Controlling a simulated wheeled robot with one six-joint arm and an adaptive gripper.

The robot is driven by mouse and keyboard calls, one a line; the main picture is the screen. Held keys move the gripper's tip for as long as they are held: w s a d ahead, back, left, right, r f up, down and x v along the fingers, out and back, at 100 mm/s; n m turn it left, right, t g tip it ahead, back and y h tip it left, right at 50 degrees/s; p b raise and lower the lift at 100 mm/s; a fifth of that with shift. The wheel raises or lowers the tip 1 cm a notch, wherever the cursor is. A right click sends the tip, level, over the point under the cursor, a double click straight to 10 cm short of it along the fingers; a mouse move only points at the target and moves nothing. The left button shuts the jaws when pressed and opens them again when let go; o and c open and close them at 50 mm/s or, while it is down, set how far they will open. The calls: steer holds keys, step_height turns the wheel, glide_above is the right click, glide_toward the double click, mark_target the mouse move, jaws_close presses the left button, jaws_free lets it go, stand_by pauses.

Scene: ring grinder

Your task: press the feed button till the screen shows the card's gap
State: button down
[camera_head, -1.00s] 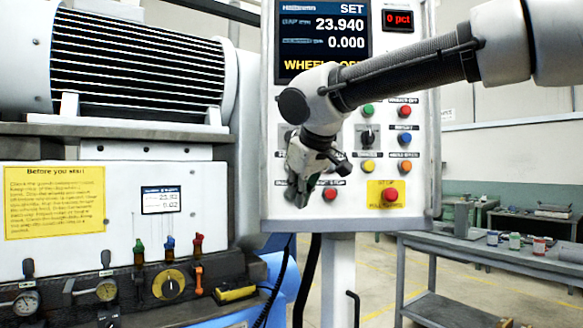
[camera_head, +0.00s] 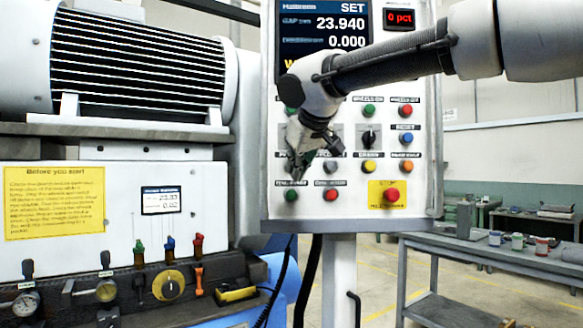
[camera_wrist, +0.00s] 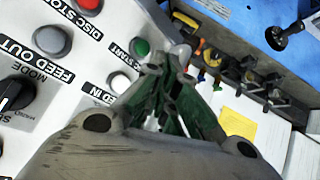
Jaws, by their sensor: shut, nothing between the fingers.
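The screen (camera_head: 325,25) on the control panel reads SET, a gap of 23.940 and 0.000 below it. The card (camera_head: 161,200) on the machine front shows small digits, roughly 23.93 and 0.02, too small to read surely. My gripper (camera_head: 297,174) is shut and empty in front of the panel's lower left. In the wrist view my closed fingers (camera_wrist: 177,62) are beside the white button (camera_wrist: 119,82), whose label ends in "ED IN". Contact with it is not visible. The grey FEED OUT button (camera_wrist: 53,40) lies to its left.
The green start button (camera_head: 291,195) and red stop button (camera_head: 331,195) sit just below my gripper. A red button on a yellow plate (camera_head: 391,195) is to the right. Valves and gauges (camera_head: 168,285) line the machine's lower front.

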steer(key=w, duration=0.6)
steer(key=shift+w, duration=0.25)
stand_by(1.2)
steer(key=shift+w, duration=0.25)
steer(key=shift+w, duration=0.55)
stand_by(0.7)
steer(key=shift+s, duration=0.95)
steer(key=shift+s, duration=2.5)
